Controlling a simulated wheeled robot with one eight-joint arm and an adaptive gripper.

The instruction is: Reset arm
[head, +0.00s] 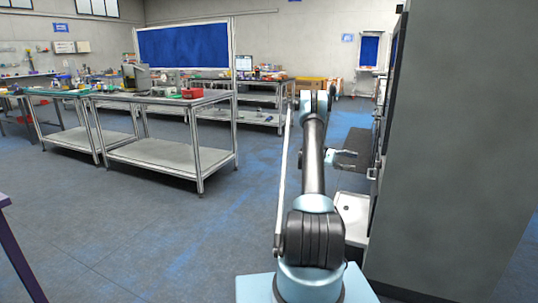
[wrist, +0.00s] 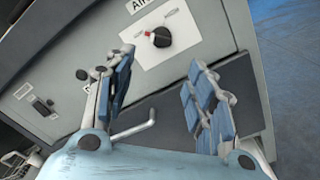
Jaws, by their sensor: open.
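My gripper (head: 354,160) is at the end of my arm in the head view, beside the large grey cabinet on the right. In the wrist view my gripper (wrist: 160,60) has its two blue-padded fingers spread wide apart, with nothing between them. Beyond the fingers is a grey panel with a black rotary knob (wrist: 161,37) on a white plate. The knob has a red mark, and the plate's label is partly cut off. I cannot tell the exact distance from fingers to panel.
The grey cabinet (head: 455,150) fills the right side close to my arm. A bent handle (wrist: 134,127) and a small switch (wrist: 41,106) also show on the panel. Metal workbenches (head: 165,152) with tools stand at left. The blue-grey floor (head: 175,240) between is clear.

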